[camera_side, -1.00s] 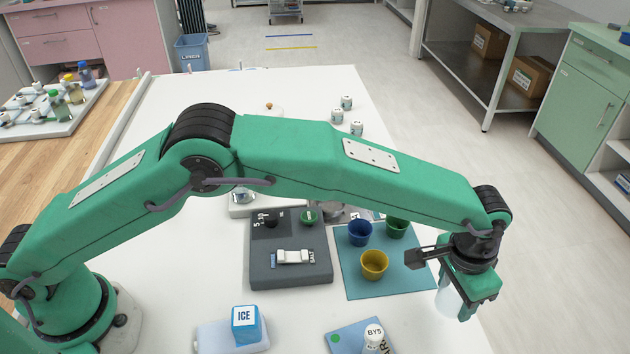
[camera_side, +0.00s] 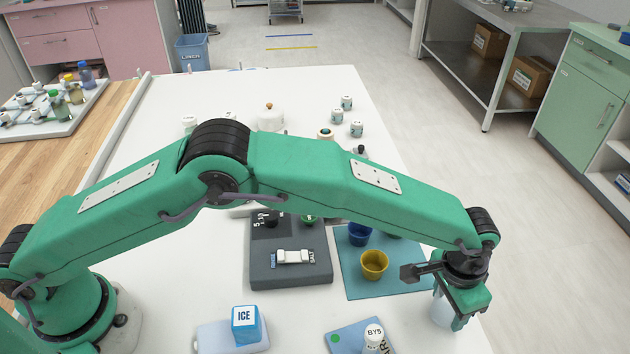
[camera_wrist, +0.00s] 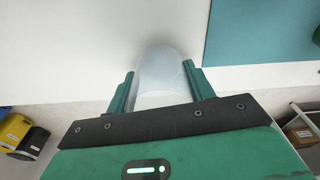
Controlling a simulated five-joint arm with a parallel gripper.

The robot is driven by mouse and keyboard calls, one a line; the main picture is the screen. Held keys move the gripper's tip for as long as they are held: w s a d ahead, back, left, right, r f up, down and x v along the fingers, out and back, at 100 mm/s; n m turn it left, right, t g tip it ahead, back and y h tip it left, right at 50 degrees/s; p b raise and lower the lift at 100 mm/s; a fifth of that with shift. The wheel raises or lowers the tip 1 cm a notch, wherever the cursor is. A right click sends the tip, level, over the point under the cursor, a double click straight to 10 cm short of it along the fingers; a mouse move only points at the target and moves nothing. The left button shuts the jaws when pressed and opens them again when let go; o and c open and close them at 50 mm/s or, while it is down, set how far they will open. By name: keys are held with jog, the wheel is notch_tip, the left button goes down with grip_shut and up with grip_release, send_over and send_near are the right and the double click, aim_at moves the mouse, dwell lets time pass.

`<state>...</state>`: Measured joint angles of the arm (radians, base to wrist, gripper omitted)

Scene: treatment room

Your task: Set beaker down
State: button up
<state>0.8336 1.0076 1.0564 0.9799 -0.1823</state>
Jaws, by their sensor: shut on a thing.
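The beaker (camera_side: 443,311) is clear and pale, and it is partly hidden behind the green fingers in the side view. My gripper (camera_side: 455,310) is shut on it near the table's right edge, to the right of the yellow cup. In the wrist view my gripper (camera_wrist: 160,88) has one green finger on each side of the beaker (camera_wrist: 162,70). The beaker looks roughly upright. I cannot tell whether its base touches the white table (camera_side: 420,325).
A teal mat (camera_side: 354,286) with a yellow cup (camera_side: 374,265) and a blue cup (camera_side: 359,235) lies just left of my gripper. A grey block (camera_side: 290,272) and an ICE box (camera_side: 245,323) are further left.

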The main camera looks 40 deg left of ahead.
jog(key=o, duration=1)
jog(key=shift+f, duration=0.1)
jog(key=shift+c, duration=0.2)
notch_tip(320, 180, up, 12)
jog(key=shift+s+a, duration=0.35)
jog(key=shift+a, duration=0.1)
